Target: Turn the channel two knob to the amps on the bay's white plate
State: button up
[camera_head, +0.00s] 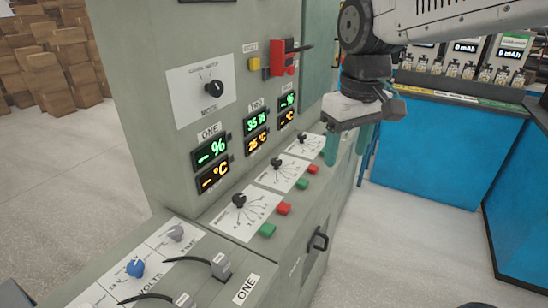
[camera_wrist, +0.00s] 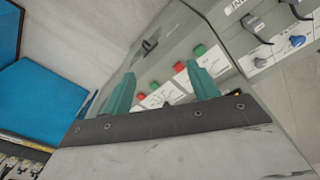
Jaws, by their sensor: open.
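Three black dial knobs sit on white scale plates in a row along the cabinet's ledge. The middle one, below the display marked TWO, is the channel two knob (camera_head: 276,163) on its white plate (camera_head: 284,178). Its pointer setting is too small to read. My gripper (camera_head: 350,155) is open and empty, above and to the right of this knob, apart from it, with teal fingers pointing down. In the wrist view my gripper (camera_wrist: 161,72) shows its two fingers apart, with white dial plates partly hidden behind the gripper's edge. I cannot make out a bay plate giving amps.
Red and green buttons (camera_head: 268,229) stand beside each dial. The channel one knob (camera_head: 239,201) is nearer, the third knob (camera_head: 303,138) farther. A mode knob (camera_head: 215,87) and a red switch (camera_head: 282,57) are on the upright panel. Clamps with cables (camera_head: 221,266) lie in front.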

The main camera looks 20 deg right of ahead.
jog(key=w+n, duration=0.2)
jog(key=w, duration=1.1)
jog(key=n+g, duration=0.1)
jog(key=n, duration=0.3)
send_over(276, 160)
jog(key=f, duration=1.5)
jog(key=shift+s+f, duration=0.25)
jog(key=shift+f, duration=0.05)
jog(key=shift+w+f, duration=0.15)
jog(key=shift+f, duration=0.2)
notch_tip(276, 160, down, 7)
jog(key=shift+f, duration=0.2)
jog(key=c, duration=1)
